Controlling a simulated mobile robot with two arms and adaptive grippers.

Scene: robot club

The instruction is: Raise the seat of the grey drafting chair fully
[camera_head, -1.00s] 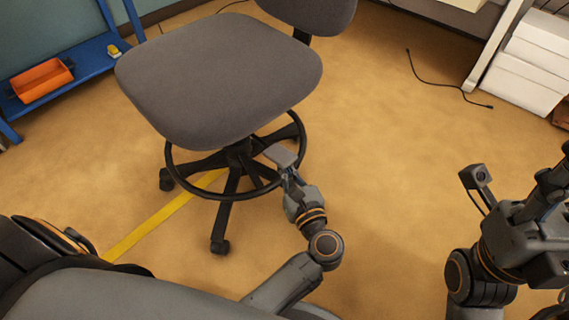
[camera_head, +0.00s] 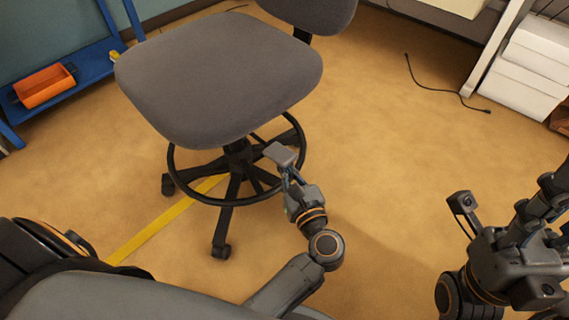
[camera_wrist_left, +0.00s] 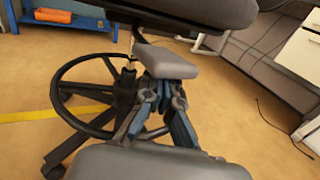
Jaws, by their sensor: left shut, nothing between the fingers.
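The grey drafting chair's seat (camera_head: 215,75) fills the upper middle of the head view. Below it are a black column, a foot ring (camera_head: 195,200) and a wheeled base. The seat's dark underside (camera_wrist_left: 200,10) shows at the top of the left wrist view. My left gripper (camera_head: 284,166) is shut and empty below the seat's right side, right of the column. A grey block (camera_wrist_left: 168,62) shows at its fingertips; I cannot tell if it is a lever paddle or part of the fingers, nor any contact. My right gripper (camera_head: 520,262) is at the lower right, its fingers unclear.
A blue shelf (camera_head: 85,65) with an orange bin (camera_head: 45,87) stands at the left. White boxes (camera_head: 525,75) are at the upper right, with a black cable (camera_head: 435,88) on the floor. Yellow tape (camera_head: 165,220) runs under the chair.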

